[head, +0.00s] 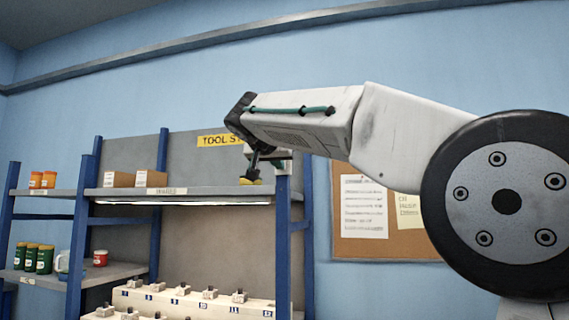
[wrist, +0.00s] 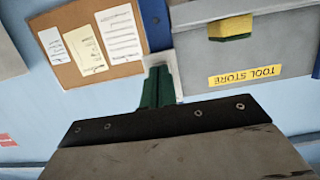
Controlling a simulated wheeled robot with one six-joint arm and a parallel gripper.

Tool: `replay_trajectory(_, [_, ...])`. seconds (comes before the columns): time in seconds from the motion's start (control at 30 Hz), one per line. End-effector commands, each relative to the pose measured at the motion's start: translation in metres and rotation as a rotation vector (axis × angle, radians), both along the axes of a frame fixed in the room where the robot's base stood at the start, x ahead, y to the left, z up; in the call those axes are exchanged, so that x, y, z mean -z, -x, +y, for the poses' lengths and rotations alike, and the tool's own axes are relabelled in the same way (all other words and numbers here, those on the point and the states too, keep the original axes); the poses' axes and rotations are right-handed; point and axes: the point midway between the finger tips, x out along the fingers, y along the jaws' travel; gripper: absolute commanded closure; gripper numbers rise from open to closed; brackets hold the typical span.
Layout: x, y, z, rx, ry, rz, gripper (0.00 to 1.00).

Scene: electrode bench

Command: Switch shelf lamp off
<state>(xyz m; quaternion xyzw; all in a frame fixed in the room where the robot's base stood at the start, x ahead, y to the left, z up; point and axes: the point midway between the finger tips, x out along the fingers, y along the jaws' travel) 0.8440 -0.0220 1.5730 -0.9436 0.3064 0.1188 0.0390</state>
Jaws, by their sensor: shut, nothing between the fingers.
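The shelf lamp, a long strip (head: 185,203) under the upper shelf, glows white in the head view. My gripper's green fingers (wrist: 157,86) are shut and empty in the wrist view. Their tips are in front of a pale plate or box (wrist: 163,62) beside a blue post, between the pinboard and the grey back panel. I cannot tell whether they touch it. In the head view my arm crosses in front of that place. Any switch lever is hidden or too small to make out.
Blue posts (head: 283,235) frame the rack. A pinboard (head: 345,235) hangs to the right. Numbered pale blocks (head: 190,303) stand below.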

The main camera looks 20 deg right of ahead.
Motion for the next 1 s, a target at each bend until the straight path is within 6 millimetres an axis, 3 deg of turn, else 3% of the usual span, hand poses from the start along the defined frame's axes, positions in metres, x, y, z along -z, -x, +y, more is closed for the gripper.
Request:
replay_trajectory(0.23, [-0.002,0.005,0.003,-0.001,0.002,-0.001,1.0])
replay_trajectory(1.0, [-0.017,0.053,0.04,-0.001,0.001,0.0,1.0])
